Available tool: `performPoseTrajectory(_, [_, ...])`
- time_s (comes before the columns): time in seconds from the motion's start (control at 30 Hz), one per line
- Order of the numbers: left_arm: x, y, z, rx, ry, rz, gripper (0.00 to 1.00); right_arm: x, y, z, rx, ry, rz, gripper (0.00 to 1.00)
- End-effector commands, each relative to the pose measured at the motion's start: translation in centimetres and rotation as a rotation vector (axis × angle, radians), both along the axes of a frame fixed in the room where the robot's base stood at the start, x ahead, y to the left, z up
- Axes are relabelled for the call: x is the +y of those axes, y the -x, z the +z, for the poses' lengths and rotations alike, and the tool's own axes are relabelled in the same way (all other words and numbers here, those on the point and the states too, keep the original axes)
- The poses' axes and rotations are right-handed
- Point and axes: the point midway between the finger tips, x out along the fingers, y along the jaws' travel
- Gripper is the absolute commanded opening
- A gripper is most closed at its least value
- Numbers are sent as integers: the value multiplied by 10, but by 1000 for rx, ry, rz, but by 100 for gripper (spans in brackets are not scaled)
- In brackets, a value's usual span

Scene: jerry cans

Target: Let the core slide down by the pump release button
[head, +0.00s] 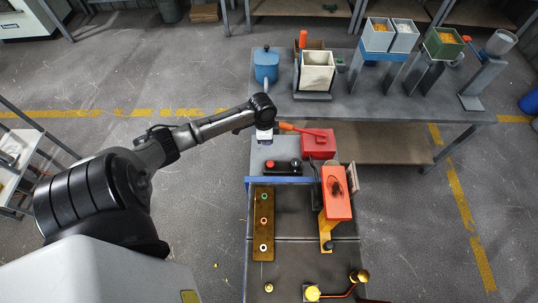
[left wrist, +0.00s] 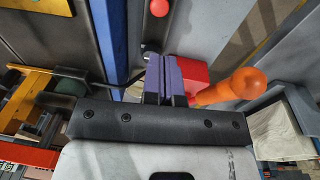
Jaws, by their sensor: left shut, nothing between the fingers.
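My left gripper (head: 265,137) points down over the bench, just left of a red box with an orange-handled lever. In the left wrist view its two purple fingers (left wrist: 165,82) are closed together and hold nothing. The red box (head: 319,145) also shows in the left wrist view (left wrist: 194,74), beside the fingers. Its orange handle (head: 287,127) reaches left toward the gripper. A red button (head: 270,164) and a black knob (head: 296,163) sit on a dark panel in front of the gripper. I cannot tell which part is the release button or the core. My right gripper is out of view.
An orange-red block (head: 337,207) on a yellow stand is front right of the gripper. A brown strip (head: 263,235) with several coloured buttons lies nearer. A blue can (head: 266,65) and a white bin (head: 316,75) stand on the back bench. A blue rail (head: 250,181) crosses the bench.

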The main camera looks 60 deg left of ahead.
Motion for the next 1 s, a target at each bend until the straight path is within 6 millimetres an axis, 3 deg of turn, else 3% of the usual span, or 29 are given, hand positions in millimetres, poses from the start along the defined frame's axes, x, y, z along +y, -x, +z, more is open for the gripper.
performPoseTrajectory(0.17, [-3,-1,-21,2,3,2,0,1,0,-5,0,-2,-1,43])
performPoseTrajectory(0.6, [-11,-3,-100,1,2,2,0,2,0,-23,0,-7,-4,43])
performPoseTrajectory(0.8, [-13,-4,-124,0,0,2,0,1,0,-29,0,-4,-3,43])
performPoseTrajectory(1.0, [-13,-4,-135,0,-1,1,0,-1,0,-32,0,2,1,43])
